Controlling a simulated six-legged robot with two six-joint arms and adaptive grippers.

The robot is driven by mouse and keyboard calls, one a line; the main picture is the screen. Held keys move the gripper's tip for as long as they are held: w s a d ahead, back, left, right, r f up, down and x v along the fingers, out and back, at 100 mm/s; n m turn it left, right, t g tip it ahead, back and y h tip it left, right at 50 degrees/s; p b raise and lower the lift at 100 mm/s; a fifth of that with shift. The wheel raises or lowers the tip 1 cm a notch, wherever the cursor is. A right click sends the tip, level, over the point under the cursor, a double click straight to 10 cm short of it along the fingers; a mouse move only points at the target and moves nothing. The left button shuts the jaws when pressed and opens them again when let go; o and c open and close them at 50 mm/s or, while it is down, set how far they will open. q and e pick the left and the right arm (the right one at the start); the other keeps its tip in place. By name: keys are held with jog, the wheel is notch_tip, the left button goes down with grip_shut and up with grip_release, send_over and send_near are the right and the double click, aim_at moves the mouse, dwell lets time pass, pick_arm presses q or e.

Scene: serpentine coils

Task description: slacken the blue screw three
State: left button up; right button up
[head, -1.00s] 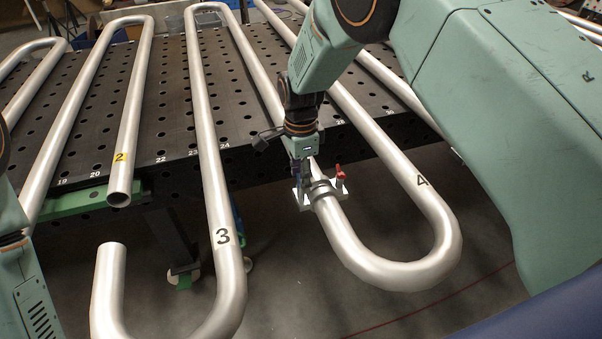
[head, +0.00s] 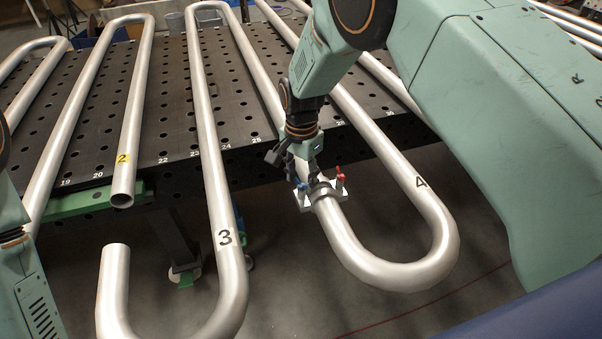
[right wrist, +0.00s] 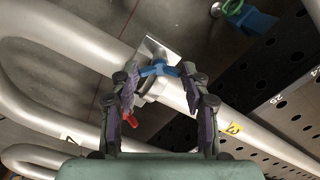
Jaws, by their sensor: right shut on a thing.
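The blue screw (head: 302,187) stands on the left side of a metal clamp (head: 324,197) around the pipe, near the bend marked 4. In the right wrist view the blue screw (right wrist: 158,69) shows a winged handle between my fingers. My right gripper (head: 300,176) reaches down over it from above. It is shut on the blue screw; the exact contact is hard to see in the right wrist view (right wrist: 160,78). A red screw (head: 340,173) stands on the clamp's other side. My left arm shows at the left edge, but its gripper is out of view.
Silvery serpentine pipes (head: 209,150) lie across a dark perforated table (head: 165,120) and overhang its front edge. The bend marked 4 (head: 395,272) curves close to the clamp. Free floor (head: 400,310) shows below.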

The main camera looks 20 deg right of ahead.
jog(key=n, duration=0.3)
jog(key=shift+w+r+n+p, duration=0.15)
jog(key=shift+n+p, duration=0.2)
jog(key=shift+n, duration=0.05)
jog(key=n, duration=0.3)
jog(key=shift+n+p, duration=0.3)
jog(key=n+p, duration=0.1)
jog(key=n, duration=1.2)
jog(key=shift+n+p, duration=0.3)
jog(key=shift+p, duration=0.1)
jog(key=n, duration=0.4)
jog(key=shift+s, duration=0.25)
jog(key=shift+s+f+n+p, duration=0.1)
jog(key=shift+f+n+p, duration=0.1)
jog(key=shift+n, duration=0.4)
jog(key=shift+f+n+p, duration=0.1)
jog(key=shift+n+p, duration=0.05)
jog(key=shift+n, duration=0.45)
